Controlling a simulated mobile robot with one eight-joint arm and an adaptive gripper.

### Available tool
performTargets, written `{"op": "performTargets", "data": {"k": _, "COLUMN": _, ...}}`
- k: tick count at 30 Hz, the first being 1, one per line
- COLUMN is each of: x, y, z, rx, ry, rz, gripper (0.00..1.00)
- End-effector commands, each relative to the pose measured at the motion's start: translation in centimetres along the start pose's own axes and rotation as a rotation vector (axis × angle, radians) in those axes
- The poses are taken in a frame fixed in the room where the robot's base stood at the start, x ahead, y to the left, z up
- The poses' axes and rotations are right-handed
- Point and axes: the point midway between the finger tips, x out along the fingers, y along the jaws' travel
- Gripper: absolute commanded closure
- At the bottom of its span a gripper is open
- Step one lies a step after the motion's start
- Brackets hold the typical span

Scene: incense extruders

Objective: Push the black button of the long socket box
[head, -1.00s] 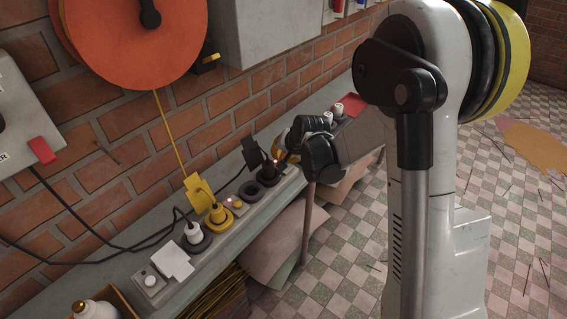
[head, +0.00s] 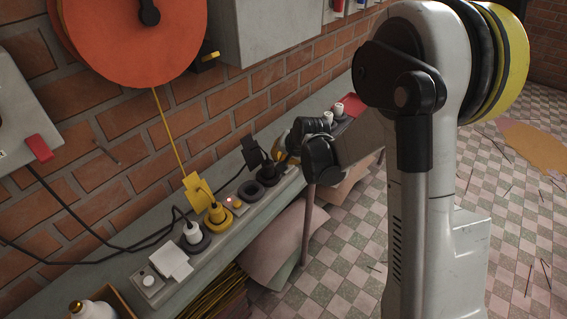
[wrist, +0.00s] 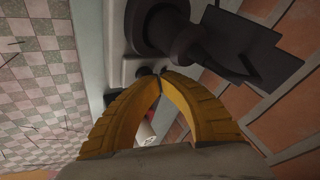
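The long socket box (head: 213,243) lies along the shelf by the brick wall, holding several round sockets and plugs. In the wrist view the black button (wrist: 144,71) is a small dark spot on the pale box, beside the large black plug (wrist: 172,32). My gripper (wrist: 160,75) has its yellow fingers together and empty, tips at the button; they look touching or very close, and part of the button is hidden. In the head view my gripper (head: 283,156) is over the box's far end, just past the black plug (head: 266,172), and hides the button.
A yellow plug (head: 217,214), a white plug (head: 193,234) and a lit red lamp (head: 229,201) are nearer along the box. A black tag (head: 252,152) stands behind the black plug. White items (head: 338,109) stand farther along the shelf. Cables hang by the wall.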

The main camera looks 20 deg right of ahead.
Motion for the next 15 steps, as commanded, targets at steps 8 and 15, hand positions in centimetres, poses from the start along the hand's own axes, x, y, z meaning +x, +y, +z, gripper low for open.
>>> {"op": "performTargets", "data": {"k": 8, "x": -0.74, "y": -0.40, "z": -0.37, "rx": 0.000, "ry": 0.000, "rz": 0.000, "gripper": 1.00}}
{"op": "performTargets", "data": {"k": 15, "x": -0.71, "y": -0.39, "z": -0.37, "rx": 0.000, "ry": 0.000, "rz": 0.000, "gripper": 1.00}}
